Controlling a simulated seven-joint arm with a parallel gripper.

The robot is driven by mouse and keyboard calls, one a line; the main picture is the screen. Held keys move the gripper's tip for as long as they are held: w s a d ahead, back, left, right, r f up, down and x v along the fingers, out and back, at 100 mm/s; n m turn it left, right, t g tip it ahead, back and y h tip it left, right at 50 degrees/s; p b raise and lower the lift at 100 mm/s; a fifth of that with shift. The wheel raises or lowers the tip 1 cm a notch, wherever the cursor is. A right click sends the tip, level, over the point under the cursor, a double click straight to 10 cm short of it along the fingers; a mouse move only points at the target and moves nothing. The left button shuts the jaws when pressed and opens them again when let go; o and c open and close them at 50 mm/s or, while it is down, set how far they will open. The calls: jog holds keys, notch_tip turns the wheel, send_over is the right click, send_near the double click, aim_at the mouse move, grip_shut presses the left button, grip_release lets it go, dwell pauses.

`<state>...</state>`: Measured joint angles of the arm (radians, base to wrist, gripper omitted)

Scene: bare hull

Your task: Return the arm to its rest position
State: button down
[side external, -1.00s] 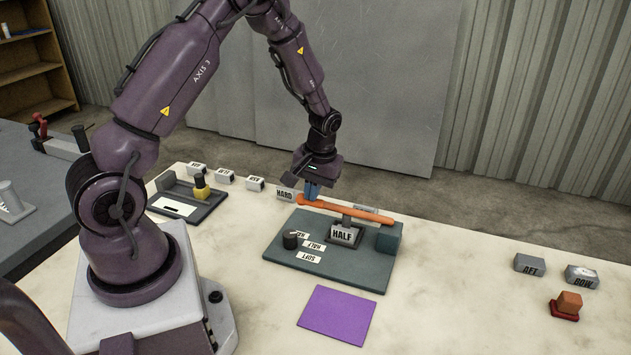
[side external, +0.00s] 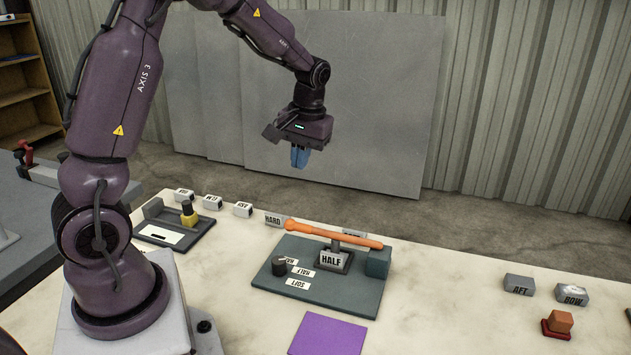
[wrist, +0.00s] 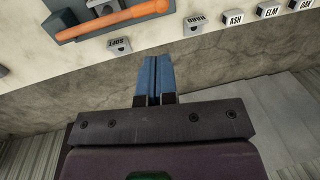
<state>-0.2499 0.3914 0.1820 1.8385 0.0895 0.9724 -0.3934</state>
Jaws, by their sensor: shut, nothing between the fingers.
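My gripper (side external: 300,157) has blue fingers and is shut and empty. It hangs in the air well above the table, over its back edge, clear of everything. In the wrist view the blue fingertips (wrist: 157,62) are together with nothing between them. Below it, an orange tiller-like bar (side external: 332,235) lies across a stand on a dark green board (side external: 335,290). A block marked HALF (side external: 331,259) sits at the front of the stand. The bar also shows in the wrist view (wrist: 115,18).
A block marked HARD (side external: 273,220) and several small labelled blocks line the back edge. A tray with a yellow-based knob (side external: 189,214) is at left, a purple mat (side external: 327,335) in front. AFT (side external: 518,285) and BOW (side external: 572,295) blocks and a red-brown piece (side external: 558,322) stand right.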

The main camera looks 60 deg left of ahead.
jog(key=s+d+r+m+t, duration=0.3)
jog(key=s+d+r+m, duration=0.1)
jog(key=s+d+r, duration=0.2)
jog(key=s+d+r+m+t+h, duration=0.1)
jog(key=s+d+r+m+t, duration=0.2)
jog(key=s+d+r, duration=0.3)
jog(key=s+d+m, duration=0.1)
jog(key=s+d, duration=0.1)
jog(key=d, duration=0.3)
jog(key=shift+s+r+m+t, duration=0.15)
jog(key=shift+s+m+t, duration=0.25)
